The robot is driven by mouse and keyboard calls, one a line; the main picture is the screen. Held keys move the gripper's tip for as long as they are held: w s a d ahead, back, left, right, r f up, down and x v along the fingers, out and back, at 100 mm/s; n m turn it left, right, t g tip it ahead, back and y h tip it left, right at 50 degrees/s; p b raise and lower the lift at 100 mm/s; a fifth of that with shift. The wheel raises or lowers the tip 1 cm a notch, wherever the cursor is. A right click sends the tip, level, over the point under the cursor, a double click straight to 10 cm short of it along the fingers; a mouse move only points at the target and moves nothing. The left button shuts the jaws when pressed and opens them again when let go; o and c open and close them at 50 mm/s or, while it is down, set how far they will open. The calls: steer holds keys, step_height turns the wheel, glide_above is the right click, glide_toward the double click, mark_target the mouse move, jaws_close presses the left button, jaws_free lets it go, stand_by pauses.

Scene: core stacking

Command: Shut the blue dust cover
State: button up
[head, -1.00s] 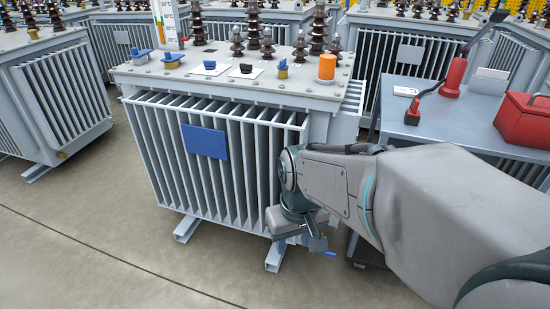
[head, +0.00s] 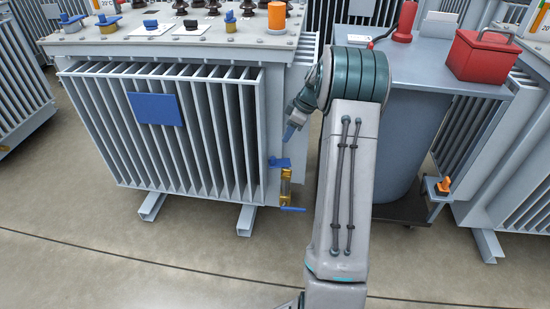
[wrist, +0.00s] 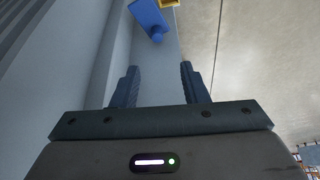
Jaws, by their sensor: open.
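A small blue flap (head: 280,162), which looks like the dust cover, sticks out above a brass fitting (head: 286,183) at the lower right corner of the grey finned transformer (head: 262,130). A blue lever (head: 292,209) sits below the fitting. My gripper (head: 289,134) points down just above the flap and is apart from it. In the wrist view my gripper (wrist: 160,70) is open and empty. The blue flap (wrist: 148,16) with a rounded knob lies beyond the fingertips, near the top edge, with a bit of yellow brass (wrist: 169,3) beside it.
A blue plate (head: 155,108) is on the transformer's fins. A grey cart (head: 410,75) with a red toolbox (head: 483,56) stands close to the right of my arm. The floor (head: 120,255) in front is clear.

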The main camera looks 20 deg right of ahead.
mark_target(274, 158)
steer(key=b+x, duration=0.1)
steer(key=x, duration=0.3)
steer(key=b+x, duration=0.2)
steer(key=x, duration=0.3)
steer(key=b+x, duration=0.1)
steer(key=x, duration=0.4)
steer(key=shift+w+d+b, duration=0.25)
steer(key=shift+d+b, duration=0.05)
steer(key=shift+b, duration=0.05)
jaws_close()
